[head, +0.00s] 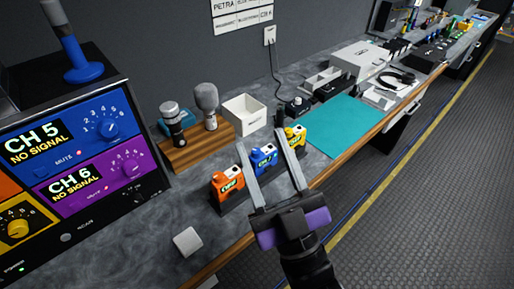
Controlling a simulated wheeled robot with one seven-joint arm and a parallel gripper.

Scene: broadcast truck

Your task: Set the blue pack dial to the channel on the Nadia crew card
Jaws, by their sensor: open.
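The blue pack (264,160) stands upright on the counter between an orange pack (226,188) and a yellow pack (296,137). A small display lights its front; I cannot read its channel or make out its dial. My gripper (260,139) is open, its two long fingers showing left and right of the blue pack. I cannot tell whether they are around it or in front of it. A card (241,16) on the back wall reads "PETRA" and "CH", cut by the top edge; no Nadia name is readable.
At left, a rack unit (66,240) has a blue panel (85,130) reading CH 5 NO SIGNAL and a purple panel (100,185) reading CH 6 NO SIGNAL. Microphones stand in a wooden block (196,155) behind the packs. A teal mat (342,128) lies right; a white cube (187,241) sits in front.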

